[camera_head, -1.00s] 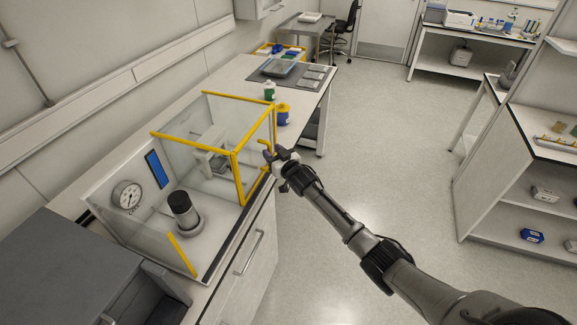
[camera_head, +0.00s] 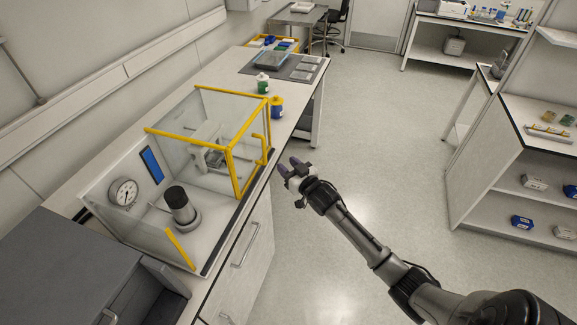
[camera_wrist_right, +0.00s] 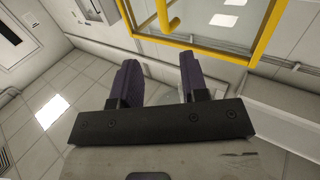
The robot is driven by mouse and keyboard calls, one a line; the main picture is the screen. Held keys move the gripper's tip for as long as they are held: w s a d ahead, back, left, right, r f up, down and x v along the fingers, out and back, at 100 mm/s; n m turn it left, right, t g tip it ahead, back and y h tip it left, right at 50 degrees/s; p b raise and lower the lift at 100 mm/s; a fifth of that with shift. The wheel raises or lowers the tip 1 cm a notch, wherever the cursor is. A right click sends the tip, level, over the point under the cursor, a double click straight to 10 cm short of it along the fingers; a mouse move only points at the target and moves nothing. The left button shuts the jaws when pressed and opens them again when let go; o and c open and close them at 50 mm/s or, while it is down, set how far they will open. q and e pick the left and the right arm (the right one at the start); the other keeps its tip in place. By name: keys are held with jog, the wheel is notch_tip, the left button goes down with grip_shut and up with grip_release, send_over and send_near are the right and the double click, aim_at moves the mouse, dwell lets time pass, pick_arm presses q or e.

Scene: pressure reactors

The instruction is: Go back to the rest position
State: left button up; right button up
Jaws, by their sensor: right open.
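My right gripper (camera_head: 291,165) is open and empty in the head view. It hangs over the floor, to the right of the yellow-framed guard door (camera_head: 237,160) and apart from it. In the right wrist view its two dark purple fingers (camera_wrist_right: 157,82) stand apart with nothing between them. The yellow door handle (camera_wrist_right: 167,14) shows above the fingers in that view. My left gripper is not in view.
The clear enclosure holds a pressure gauge (camera_head: 123,192) and a dark cylinder (camera_head: 180,205). A green-labelled bottle (camera_head: 262,84) and a blue-and-yellow bottle (camera_head: 276,107) stand on the bench behind. Shelves (camera_head: 500,200) stand at the right. The floor between is clear.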

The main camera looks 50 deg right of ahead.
dwell(0.5)
notch_tip(320, 180, down, 4)
jog(key=s+d+g+h, duration=0.1)
jog(key=g, duration=0.3)
jog(key=s+a+f+n+g+y, duration=0.2)
jog(key=s+a+n+g+y, duration=0.35)
jog(key=s+a, duration=1.9)
jog(key=s+a+f+m+g, duration=0.1)
jog(key=s+f+g, duration=0.15)
jog(key=s, duration=0.25)
jog(key=s+a+f+g, duration=0.2)
jog(key=s+f, duration=0.1)
jog(key=s, duration=0.2)
notch_tip(320, 180, up, 28)
jog(key=p, duration=2.8)
jog(key=shift+s+d+h, duration=0.2)
jog(key=shift+h, duration=0.25)
